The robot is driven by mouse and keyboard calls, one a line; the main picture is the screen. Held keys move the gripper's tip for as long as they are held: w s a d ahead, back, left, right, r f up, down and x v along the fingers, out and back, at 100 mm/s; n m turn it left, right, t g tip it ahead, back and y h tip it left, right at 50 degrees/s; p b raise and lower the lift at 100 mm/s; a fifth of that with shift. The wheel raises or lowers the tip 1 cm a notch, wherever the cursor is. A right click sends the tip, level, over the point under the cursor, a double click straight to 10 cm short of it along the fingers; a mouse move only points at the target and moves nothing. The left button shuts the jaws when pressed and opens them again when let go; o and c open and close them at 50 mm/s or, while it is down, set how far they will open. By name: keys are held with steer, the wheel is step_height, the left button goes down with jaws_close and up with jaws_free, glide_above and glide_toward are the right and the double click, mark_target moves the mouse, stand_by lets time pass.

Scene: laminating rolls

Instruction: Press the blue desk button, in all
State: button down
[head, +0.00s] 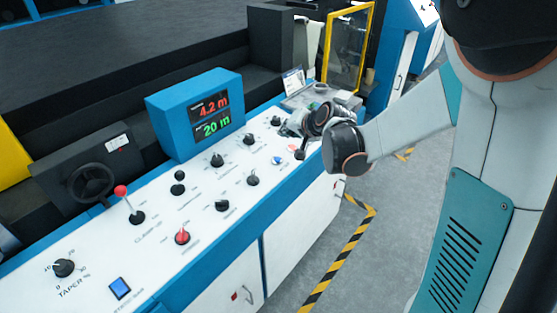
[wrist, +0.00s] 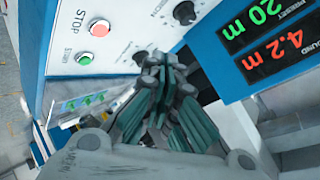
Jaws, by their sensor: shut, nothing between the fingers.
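The blue desk button (head: 120,288) is a square blue cap on the near-left end of the white sloping control panel (head: 150,262) in the head view. It is clear of my arm there, and the wrist view does not show it. My gripper (head: 291,127) is far from it, over the far right end of the panel. In the wrist view my gripper (wrist: 164,62) is shut and empty, its fingertips close to black knobs on the panel. From these views I cannot tell whether they touch anything.
A red-knobbed lever (head: 121,191), a red knob (head: 182,237) and several black knobs stand along the panel. A blue display box (head: 195,112) rises behind it. The wrist view shows a red stop button (wrist: 99,28) and a green start button (wrist: 84,58). Grey floor lies in front.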

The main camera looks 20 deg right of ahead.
steer(key=b, duration=0.7)
glide_above(282, 161)
step_height(282, 161, down, 9)
steer(key=shift+s+r, duration=0.1)
steer(key=shift+r, duration=0.05)
stand_by(1.2)
steer(key=shift+f, duration=0.4)
steer(key=shift+f+b, duration=0.35)
steer(key=shift+b, duration=0.15)
stand_by(0.4)
steer(key=shift+r, duration=0.15)
steer(key=shift+r+p, duration=0.6)
steer(key=shift+r, duration=0.05)
